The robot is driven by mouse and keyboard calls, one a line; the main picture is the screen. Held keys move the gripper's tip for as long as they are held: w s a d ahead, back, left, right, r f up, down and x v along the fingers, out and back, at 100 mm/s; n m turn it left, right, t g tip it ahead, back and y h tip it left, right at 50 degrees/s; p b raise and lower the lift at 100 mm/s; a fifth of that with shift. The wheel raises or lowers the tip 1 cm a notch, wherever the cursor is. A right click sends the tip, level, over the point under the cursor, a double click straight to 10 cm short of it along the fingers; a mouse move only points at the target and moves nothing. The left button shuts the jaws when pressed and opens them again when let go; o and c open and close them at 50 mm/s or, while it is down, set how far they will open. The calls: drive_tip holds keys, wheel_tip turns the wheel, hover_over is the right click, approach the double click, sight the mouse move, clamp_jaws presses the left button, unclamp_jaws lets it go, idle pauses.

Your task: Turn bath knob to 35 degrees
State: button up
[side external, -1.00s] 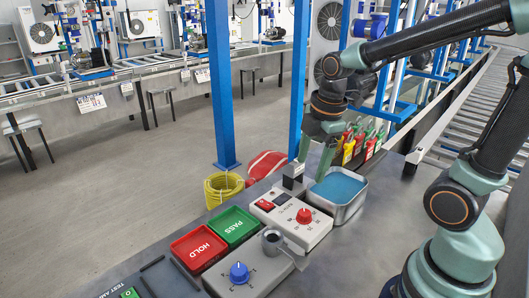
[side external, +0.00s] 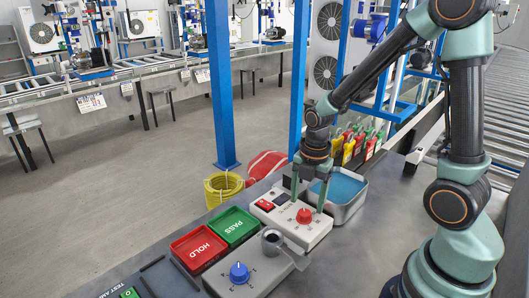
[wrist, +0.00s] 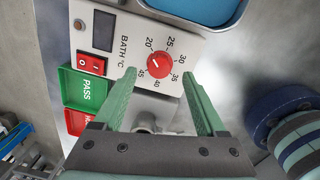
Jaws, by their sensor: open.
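The red bath knob (side external: 304,216) sits on a pale control box (side external: 318,232) on the bench. In the wrist view the knob (wrist: 159,65) is ringed by numbers 20 to 45 beside the label "BATH °C". A small pale mark shows on the knob; I cannot tell exactly which number it points to. My gripper (side external: 307,204) is open and points down over the box. In the wrist view the green fingertips of my gripper (wrist: 159,75) appear on either side of the knob, apart from it. How far above it they are is hard to tell.
A red rocker switch (wrist: 91,64) and dark display (wrist: 103,31) share the box. A metal tray of blue liquid (side external: 340,188) stands close behind. Green PASS (side external: 233,226) and red HOLD (side external: 198,248) trays lie left. A blue knob (side external: 239,272) is on the nearer box.

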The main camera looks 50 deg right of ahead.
sight(305, 212)
drive_tip(key=shift+w+f, duration=0.1)
drive_tip(key=shift+f, duration=1.7)
clamp_jaws()
